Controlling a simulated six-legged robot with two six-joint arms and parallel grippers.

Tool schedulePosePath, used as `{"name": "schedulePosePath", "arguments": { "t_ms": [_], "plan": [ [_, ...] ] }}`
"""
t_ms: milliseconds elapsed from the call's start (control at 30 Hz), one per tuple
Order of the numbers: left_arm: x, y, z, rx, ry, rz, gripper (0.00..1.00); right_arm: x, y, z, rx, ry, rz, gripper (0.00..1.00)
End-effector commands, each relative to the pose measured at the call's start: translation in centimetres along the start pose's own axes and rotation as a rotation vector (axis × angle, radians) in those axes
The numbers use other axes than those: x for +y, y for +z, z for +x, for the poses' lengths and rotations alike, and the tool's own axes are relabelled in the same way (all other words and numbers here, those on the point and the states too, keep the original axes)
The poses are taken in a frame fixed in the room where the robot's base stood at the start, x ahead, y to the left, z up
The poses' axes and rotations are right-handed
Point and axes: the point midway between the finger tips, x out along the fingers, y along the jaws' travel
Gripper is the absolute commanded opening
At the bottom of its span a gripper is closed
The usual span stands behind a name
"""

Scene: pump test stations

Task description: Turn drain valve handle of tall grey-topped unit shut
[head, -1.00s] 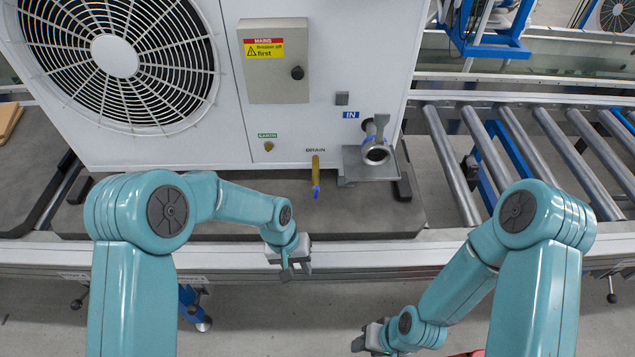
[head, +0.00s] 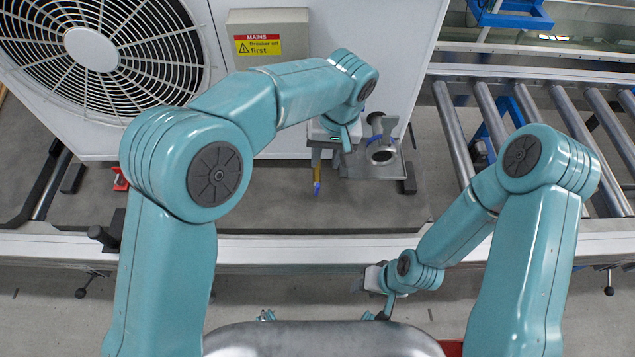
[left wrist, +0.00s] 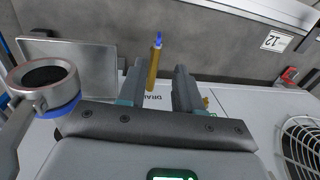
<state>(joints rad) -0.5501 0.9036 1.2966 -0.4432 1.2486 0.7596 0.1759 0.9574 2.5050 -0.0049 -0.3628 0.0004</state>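The drain valve handle (head: 316,175) is a narrow yellow-brown bar with a blue end, low on the front of a white unit (head: 390,60). It points straight down the front; its upper part is hidden by my left gripper. The unit's top is out of view. In the left wrist view the handle (left wrist: 154,68) stands beyond and between my left fingers, by the DRAIN lettering, with no contact visible. My left gripper (left wrist: 159,78) is open and empty; in the head view it (head: 335,138) is just above the handle. My right gripper (head: 378,285) is low, away from the unit, its fingers unclear.
A metal inlet pipe with a round flange (head: 382,152) stands on a bracket just right of the handle; it is also close in the left wrist view (left wrist: 45,82). A grey box with a MAINS label (head: 264,45) is above. Rollers (head: 560,130) lie right.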

Motion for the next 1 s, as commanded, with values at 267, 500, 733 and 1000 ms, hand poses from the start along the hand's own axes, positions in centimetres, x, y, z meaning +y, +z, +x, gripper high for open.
{"name": "schedulePosePath", "arguments": {
  "t_ms": [267,500,733,1000],
  "plan": [
    [0.0,0.3,7.0,-0.006,-0.002,0.002,0.34,0.0,0.0,0.1,0.0,0.0,0.0,0.43],
    [0.0,0.1,11.3,-0.004,0.0,0.002,0.34,0.0,0.0,-0.1,0.0,0.0,0.0,0.43],
    [0.1,-0.1,12.7,-0.001,0.001,0.002,0.34,0.0,0.0,-0.1,0.0,0.0,0.0,0.43],
    [0.1,-0.2,12.8,-0.001,0.002,0.002,0.21,0.0,0.0,-0.1,0.0,0.0,0.0,0.43]
  ]
}}
